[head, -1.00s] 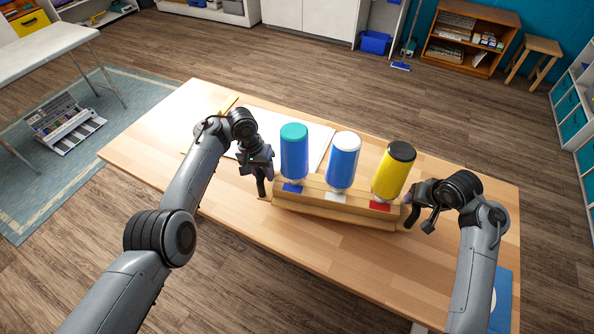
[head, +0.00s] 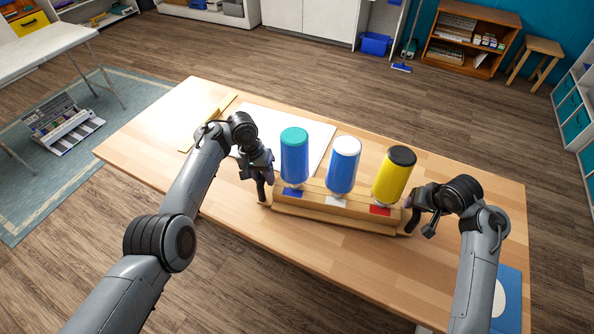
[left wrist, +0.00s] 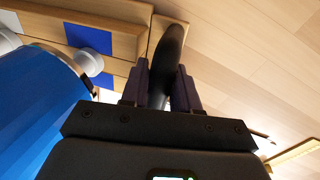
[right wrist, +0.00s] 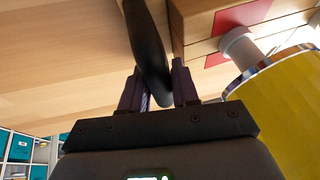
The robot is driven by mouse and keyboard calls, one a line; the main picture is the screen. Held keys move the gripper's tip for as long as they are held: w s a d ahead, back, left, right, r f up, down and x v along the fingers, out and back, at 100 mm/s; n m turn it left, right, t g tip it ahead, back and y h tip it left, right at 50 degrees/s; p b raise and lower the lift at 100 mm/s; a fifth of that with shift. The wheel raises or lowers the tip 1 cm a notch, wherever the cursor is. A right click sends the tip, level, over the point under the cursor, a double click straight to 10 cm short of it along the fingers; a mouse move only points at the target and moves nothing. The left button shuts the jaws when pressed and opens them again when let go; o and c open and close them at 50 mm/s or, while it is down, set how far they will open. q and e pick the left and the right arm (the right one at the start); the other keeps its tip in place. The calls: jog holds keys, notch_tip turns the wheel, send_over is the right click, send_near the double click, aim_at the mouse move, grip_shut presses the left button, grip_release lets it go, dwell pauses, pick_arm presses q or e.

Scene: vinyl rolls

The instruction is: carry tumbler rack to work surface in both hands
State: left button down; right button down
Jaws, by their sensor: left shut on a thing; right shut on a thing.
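The wooden tumbler rack (head: 330,214) is over the middle of the table, roughly level. It carries a blue tumbler with a teal end (head: 294,160), a blue tumbler with a white end (head: 342,168) and a yellow tumbler with a black end (head: 392,177). My left gripper (head: 264,180) is shut on the dark handle at the rack's left end; the handle shows between the fingers in the left wrist view (left wrist: 170,55). My right gripper (head: 416,200) is shut on the right-end handle, seen in the right wrist view (right wrist: 148,45). I cannot tell whether the rack's underside touches the table.
The wooden table (head: 190,225) has clear room in front of the rack and to its left. A white sheet (head: 312,133) lies behind the rack, and a yellow strip (head: 212,118) is at the back left. A blue item (head: 508,290) lies at the right front edge.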

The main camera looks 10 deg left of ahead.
pick_arm(q)
jog(key=shift+f+b, duration=0.4)
pick_arm(e)
jog(key=shift+f, duration=0.35)
pick_arm(q)
jog(key=c, duration=0.8)
grip_release()
jog(key=shift+w, duration=0.1)
jog(key=shift+c, duration=0.2)
pick_arm(e)
jog(key=c, duration=0.8)
grip_release()
jog(key=shift+w, duration=0.1)
jog(key=shift+c, duration=0.2)
jog(key=shift+r, duration=0.15)
jog(key=v, duration=0.6)
pick_arm(q)
notch_tip(320, 180, up, 12)
jog(key=a, duration=0.2)
jog(key=shift+a, duration=0.15)
pick_arm(e)
jog(key=shift+s+d+r, duration=0.15)
jog(key=shift+s+r, duration=0.2)
jog(key=shift+r, duration=0.2)
pick_arm(q)
jog(key=shift+f, duration=0.1)
